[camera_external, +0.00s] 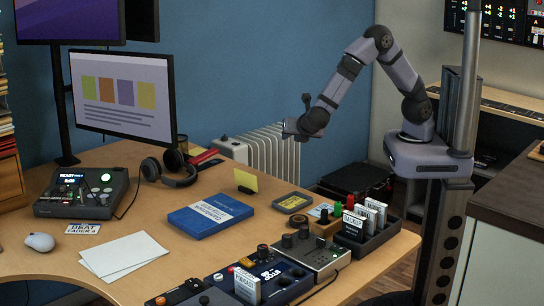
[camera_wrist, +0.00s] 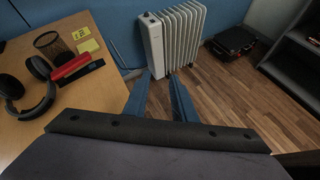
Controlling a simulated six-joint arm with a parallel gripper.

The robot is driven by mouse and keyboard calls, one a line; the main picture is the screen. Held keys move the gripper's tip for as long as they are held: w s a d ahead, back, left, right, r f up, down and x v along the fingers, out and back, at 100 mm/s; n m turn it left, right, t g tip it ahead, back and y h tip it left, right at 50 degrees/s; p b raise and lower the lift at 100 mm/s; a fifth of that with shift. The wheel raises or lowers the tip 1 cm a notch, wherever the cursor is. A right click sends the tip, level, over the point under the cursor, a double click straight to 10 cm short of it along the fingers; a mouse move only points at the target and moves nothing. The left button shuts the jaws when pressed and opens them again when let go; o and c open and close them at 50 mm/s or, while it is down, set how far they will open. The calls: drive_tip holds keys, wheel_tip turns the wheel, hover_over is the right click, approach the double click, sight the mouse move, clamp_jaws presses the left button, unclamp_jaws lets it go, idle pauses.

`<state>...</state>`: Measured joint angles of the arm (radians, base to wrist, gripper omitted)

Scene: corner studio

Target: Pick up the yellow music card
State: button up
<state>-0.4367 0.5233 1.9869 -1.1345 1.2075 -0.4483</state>
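The yellow card (camera_external: 246,180) stands upright on the desk in the external view, with a small dark piece at its foot. It is just behind the blue book. I cannot make out the yellow card in the wrist view. My gripper (camera_external: 293,131) is high above the desk's back edge, up and to the right of the card and well apart from it. In the wrist view my gripper (camera_wrist: 159,76) shows two blue fingers spread apart with nothing between them.
Headphones (camera_external: 168,168) and a red item (camera_external: 203,157) are behind left. A white radiator (camera_external: 262,152) stands beyond the desk. Yellow notes (camera_wrist: 87,46) lie by a mesh cup (camera_wrist: 50,44).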

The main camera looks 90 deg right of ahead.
drive_tip(key=w+a+n+t+b, duration=0.1)
drive_tip(key=w+a+n+t, duration=0.2)
drive_tip(key=w+a, duration=0.1)
drive_tip(key=w+a+n+t+b, duration=0.1)
drive_tip(key=w+a+n+t, duration=0.2)
drive_tip(key=a, duration=0.3)
drive_tip(key=w+a+n+t+b, duration=0.1)
drive_tip(key=w+a+n+t, duration=0.3)
drive_tip(key=w+a, duration=0.1)
drive_tip(key=shift+w+a+h+b, duration=0.15)
drive_tip(key=shift+w+h+b, duration=0.15)
drive_tip(key=shift+w+b, duration=0.05)
approach(237, 170)
drive_tip(key=x, duration=0.3)
drive_tip(key=shift+s+f, duration=0.1)
drive_tip(key=shift+f, duration=0.1)
drive_tip(key=shift+w+d, duration=0.45)
drive_tip(key=shift+w, duration=0.05)
drive_tip(key=shift+w+d, duration=0.1)
drive_tip(key=shift+p+x, duration=0.7)
drive_tip(key=shift+x, duration=2.3)
drive_tip(key=shift+c, duration=0.7)
clamp_jaws()
